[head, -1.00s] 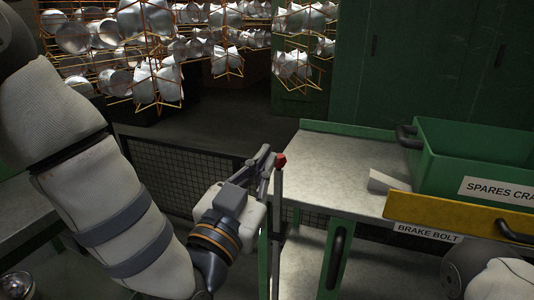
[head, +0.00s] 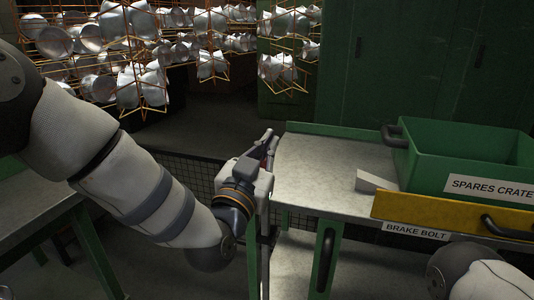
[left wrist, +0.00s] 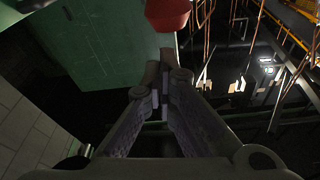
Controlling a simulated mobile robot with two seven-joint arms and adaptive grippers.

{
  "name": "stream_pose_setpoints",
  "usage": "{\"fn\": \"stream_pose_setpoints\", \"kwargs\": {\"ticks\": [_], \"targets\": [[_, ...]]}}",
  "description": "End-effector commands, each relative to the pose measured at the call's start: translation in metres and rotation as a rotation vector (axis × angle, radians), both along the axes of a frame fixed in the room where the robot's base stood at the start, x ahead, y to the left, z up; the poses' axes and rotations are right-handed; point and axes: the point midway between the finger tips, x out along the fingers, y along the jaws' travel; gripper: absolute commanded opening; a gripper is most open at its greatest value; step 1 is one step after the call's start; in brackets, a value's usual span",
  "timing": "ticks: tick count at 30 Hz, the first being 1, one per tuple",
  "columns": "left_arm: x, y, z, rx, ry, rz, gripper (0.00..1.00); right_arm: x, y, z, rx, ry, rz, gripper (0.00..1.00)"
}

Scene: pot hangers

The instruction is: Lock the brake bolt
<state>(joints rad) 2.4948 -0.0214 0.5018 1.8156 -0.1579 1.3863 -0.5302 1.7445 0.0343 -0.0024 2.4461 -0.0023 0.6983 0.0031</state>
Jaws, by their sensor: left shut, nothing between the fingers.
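A label reading BRAKE BOLT (head: 416,231) is on the bench's front edge, below a yellow bar (head: 440,215) with a black handle (head: 506,229). I cannot tell which part is the bolt itself. A thin upright grey post (head: 265,270) stands left of the bench. My left gripper (head: 267,142) is shut and empty above the post, beside the bench's left edge. In the left wrist view a red knob (left wrist: 168,14) is just beyond the shut fingertips (left wrist: 166,70), apparently apart from them. My right gripper is out of view.
A green spares crate (head: 470,185) and a small pale block (head: 376,181) are on the metal bench (head: 320,165). Another bench (head: 35,215) is at left. Wire racks with metal pots (head: 150,85) hang behind. A mesh fence (head: 195,165) stands behind my left arm.

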Motion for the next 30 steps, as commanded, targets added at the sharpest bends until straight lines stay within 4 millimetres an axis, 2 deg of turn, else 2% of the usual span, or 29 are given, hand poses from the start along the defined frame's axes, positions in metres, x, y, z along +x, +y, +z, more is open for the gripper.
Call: {"fn": "stream_pose_setpoints", "kwargs": {"ticks": [4, 16, 19, 25, 30], "targets": [[-0.001, 0.003, -0.011, -0.001, 0.0, 0.002, 0.0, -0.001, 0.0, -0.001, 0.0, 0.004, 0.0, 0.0], [-0.001, 0.003, -0.014, 0.0, -0.002, 0.001, 0.0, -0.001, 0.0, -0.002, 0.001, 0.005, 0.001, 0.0], [-0.001, 0.003, -0.025, 0.001, 0.0, 0.001, 0.0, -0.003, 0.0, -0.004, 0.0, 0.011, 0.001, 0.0], [-0.001, 0.003, -0.062, 0.001, 0.004, 0.001, 0.0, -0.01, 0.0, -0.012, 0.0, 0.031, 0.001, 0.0], [-0.001, 0.003, -0.064, -0.001, -0.001, 0.001, 0.0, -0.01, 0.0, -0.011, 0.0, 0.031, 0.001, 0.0]]}}
